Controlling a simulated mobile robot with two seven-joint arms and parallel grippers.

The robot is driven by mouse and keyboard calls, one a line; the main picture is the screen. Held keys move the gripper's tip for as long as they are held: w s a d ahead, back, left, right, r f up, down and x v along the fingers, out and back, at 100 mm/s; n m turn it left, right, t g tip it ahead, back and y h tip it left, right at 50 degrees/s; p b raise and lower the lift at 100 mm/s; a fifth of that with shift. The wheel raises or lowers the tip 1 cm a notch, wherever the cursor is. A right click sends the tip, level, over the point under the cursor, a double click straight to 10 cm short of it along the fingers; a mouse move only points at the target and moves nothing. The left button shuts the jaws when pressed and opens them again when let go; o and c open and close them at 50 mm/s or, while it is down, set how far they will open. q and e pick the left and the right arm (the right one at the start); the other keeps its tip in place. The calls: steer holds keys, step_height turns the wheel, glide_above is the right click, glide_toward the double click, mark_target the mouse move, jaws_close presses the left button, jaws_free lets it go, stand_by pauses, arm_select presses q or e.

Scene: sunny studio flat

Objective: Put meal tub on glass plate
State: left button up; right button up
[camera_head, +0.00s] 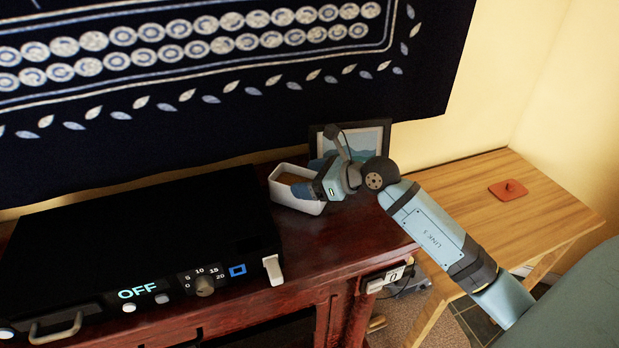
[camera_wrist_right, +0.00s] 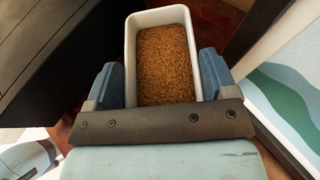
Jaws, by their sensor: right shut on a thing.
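The meal tub (camera_head: 296,205) is a white rectangular tub with rounded corners, at the back of the dark red wooden cabinet top (camera_head: 345,240). In the right wrist view the tub (camera_wrist_right: 130,45) is filled with brown grainy meal. My right gripper (camera_head: 318,190) is shut on the tub, with one blue finger on each long side in the wrist view. The tub looks about level; I cannot tell whether it touches the cabinet top. I see no glass plate that I can make out in either view. My left gripper is not in view.
A black appliance (camera_head: 140,245) reading OFF fills the cabinet top to the left. A framed picture (camera_head: 368,140) stands right behind my gripper. A light wooden table (camera_head: 480,215) at right holds a small red-brown square piece with a knob (camera_head: 508,190); it is otherwise clear.

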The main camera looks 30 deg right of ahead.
steer(key=shift+f, duration=0.1)
steer(key=o, duration=1.1)
